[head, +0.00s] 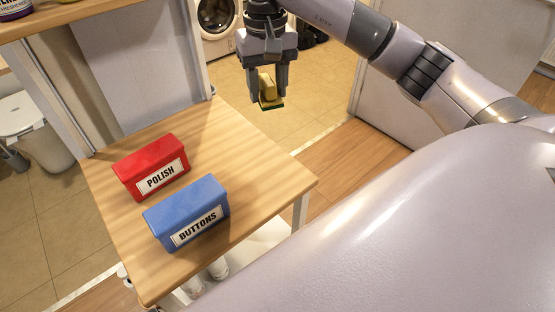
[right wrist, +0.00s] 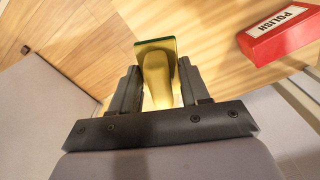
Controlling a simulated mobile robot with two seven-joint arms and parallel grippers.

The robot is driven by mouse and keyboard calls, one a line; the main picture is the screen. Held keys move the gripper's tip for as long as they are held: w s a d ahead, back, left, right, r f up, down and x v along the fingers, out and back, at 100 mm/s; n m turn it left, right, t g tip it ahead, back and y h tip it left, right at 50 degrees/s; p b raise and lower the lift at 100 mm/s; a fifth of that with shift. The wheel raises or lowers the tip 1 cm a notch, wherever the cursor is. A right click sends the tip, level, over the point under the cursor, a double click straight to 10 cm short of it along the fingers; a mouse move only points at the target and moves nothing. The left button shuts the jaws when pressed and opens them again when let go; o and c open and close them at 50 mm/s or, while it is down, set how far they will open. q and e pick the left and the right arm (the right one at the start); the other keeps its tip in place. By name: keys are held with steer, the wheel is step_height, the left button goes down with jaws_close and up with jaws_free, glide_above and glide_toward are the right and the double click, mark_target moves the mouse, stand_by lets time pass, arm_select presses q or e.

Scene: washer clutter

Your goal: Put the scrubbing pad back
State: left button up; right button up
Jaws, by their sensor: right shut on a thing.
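The scrubbing pad (head: 268,92) is yellow with a dark green face on its lower side. My right gripper (head: 267,88) is shut on it and holds it in the air past the table's far right edge in the head view. In the right wrist view the pad (right wrist: 156,66) sits between the two fingers of the right gripper (right wrist: 157,88), its green edge away from the palm. My left gripper is in neither view.
A red POLISH box (head: 151,168) and a blue BUTTONS box (head: 187,213) stand on the wooden table (head: 245,150). The table's right and far parts are clear. A shelf (head: 60,18) is at upper left. A washer (head: 217,22) stands behind.

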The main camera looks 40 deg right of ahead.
mark_target(272, 167)
steer(key=shift+s+d, duration=0.1)
steer(key=shift+s+f, duration=0.1)
steer(key=shift+f, duration=0.05)
step_height(272, 167, down, 19)
steer(key=shift+f+p, duration=0.15)
steer(key=shift+p, duration=0.2)
steer(key=shift+d+f, duration=0.1)
steer(key=shift+f, duration=0.1)
steer(key=shift+f+b, duration=0.2)
steer(key=shift+b, duration=0.1)
steer(key=o, duration=0.9)
steer(key=shift+o, duration=0.2)
steer(key=shift+r, duration=0.1)
